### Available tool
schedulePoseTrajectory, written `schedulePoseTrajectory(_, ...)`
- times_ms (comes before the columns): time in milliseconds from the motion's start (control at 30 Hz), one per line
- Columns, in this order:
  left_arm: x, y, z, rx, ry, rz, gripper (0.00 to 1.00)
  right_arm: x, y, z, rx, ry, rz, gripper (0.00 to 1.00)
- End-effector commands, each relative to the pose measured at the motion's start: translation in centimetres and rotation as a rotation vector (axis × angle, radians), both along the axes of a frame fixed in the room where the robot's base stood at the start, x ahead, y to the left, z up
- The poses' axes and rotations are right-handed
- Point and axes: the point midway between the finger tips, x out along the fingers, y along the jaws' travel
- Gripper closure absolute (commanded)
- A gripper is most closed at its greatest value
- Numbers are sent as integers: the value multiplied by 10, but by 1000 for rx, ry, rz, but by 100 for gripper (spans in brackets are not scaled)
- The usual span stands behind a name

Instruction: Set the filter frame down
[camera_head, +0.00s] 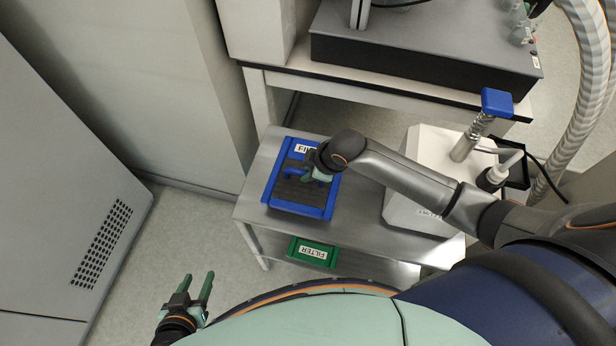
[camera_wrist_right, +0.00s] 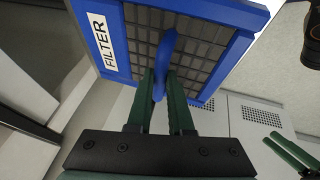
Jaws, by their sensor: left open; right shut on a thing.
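The filter frame (camera_head: 295,192) is a blue rectangle with a dark grid inside and a white FILTER label at its far end. In the head view it is over the left part of the small metal table (camera_head: 345,225); I cannot tell whether it touches the top. My right gripper (camera_head: 316,172) is shut on its blue handle. In the right wrist view the handle (camera_wrist_right: 166,60) of the frame (camera_wrist_right: 109,45) is between the green fingers (camera_wrist_right: 161,90). My left gripper (camera_head: 198,278) is open and empty, low at the left, away from the table.
A white device (camera_head: 412,210) stands on the table's right part, with a blue-topped metal piece (camera_head: 497,102) above it. A green FILTER frame (camera_head: 313,252) is on the lower level. A bench (camera_head: 420,50) stands behind. A grey cabinet (camera_head: 60,180) is at left, with bare floor between.

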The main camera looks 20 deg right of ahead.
Motion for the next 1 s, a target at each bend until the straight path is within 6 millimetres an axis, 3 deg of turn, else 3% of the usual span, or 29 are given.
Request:
schedulePoseTrajectory(200,0,0,-5,0,-1,0,50,-1,0,-29,-1,2,0,100)
schedulePoseTrajectory(433,0,0,-4,0,-1,0,50,-1,0,-30,0,1,0,100)
schedulePoseTrajectory(467,0,0,-4,0,-1,0,50,-1,0,-31,-2,2,0,78)
schedulePoseTrajectory(700,0,0,-4,0,-2,-1,50,-1,0,-30,-2,2,0,51)
schedulePoseTrajectory(1000,0,0,-3,1,-1,-1,50,-1,-1,-28,-2,1,0,51)
